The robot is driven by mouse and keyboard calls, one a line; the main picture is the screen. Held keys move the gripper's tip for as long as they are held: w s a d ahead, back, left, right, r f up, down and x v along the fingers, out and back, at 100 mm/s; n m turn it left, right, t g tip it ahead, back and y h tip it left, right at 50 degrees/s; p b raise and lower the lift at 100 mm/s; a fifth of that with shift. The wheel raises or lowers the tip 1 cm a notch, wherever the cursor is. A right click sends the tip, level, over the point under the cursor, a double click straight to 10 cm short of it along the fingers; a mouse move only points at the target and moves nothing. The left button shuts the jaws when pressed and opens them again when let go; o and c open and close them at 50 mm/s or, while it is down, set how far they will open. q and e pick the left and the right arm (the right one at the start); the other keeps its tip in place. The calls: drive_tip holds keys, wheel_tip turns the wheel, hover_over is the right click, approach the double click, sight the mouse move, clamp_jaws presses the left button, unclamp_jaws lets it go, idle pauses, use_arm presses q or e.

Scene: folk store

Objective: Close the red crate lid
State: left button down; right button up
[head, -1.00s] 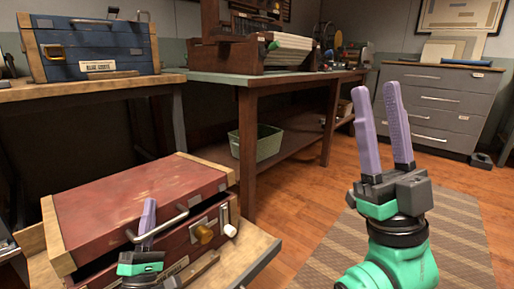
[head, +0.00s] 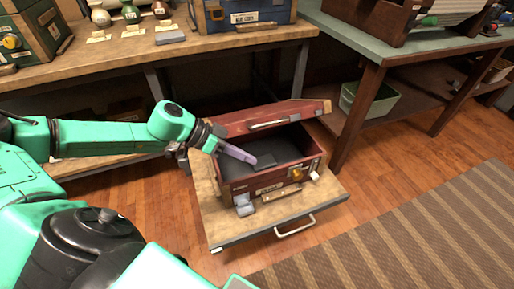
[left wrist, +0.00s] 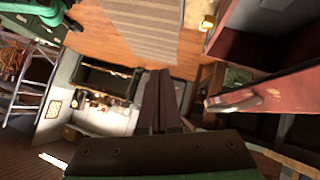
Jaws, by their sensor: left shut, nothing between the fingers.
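The red crate (head: 268,180) sits on a pulled-out wooden drawer or shelf with its dark inside showing. Its red lid (head: 240,127) is raised and tilted at the back, with a metal handle (head: 281,121) on its front edge. In the left wrist view, the lid (left wrist: 285,90) is at the right, apart from the fingers. My left gripper (head: 250,158) is shut and empty, reaching from the left over the crate opening, in front of the lid. Its shut fingers also show in the left wrist view (left wrist: 158,85). My right gripper is not in view.
The wooden bench (head: 120,48) behind holds a blue crate (head: 240,14) and small items. A green bin (head: 368,100) stands on a low shelf at the right. The drawer handle (head: 295,226) sticks out in front. Floor and a striped rug (head: 400,235) are clear at the right.

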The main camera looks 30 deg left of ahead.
use_arm(q)
drive_tip(key=w+d+f+b, duration=0.1)
drive_tip(key=d+f+b, duration=0.1)
drive_tip(key=f, duration=0.4)
drive_tip(key=w+d+f+y+b, duration=0.1)
drive_tip(key=w+f, duration=0.1)
drive_tip(key=f, duration=0.3)
drive_tip(key=shift+d+f+b, duration=0.35)
drive_tip(key=shift+d+b, duration=0.05)
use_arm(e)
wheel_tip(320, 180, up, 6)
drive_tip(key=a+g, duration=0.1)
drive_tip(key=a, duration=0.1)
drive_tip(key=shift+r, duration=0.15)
use_arm(q)
drive_tip(key=shift+w, duration=0.1)
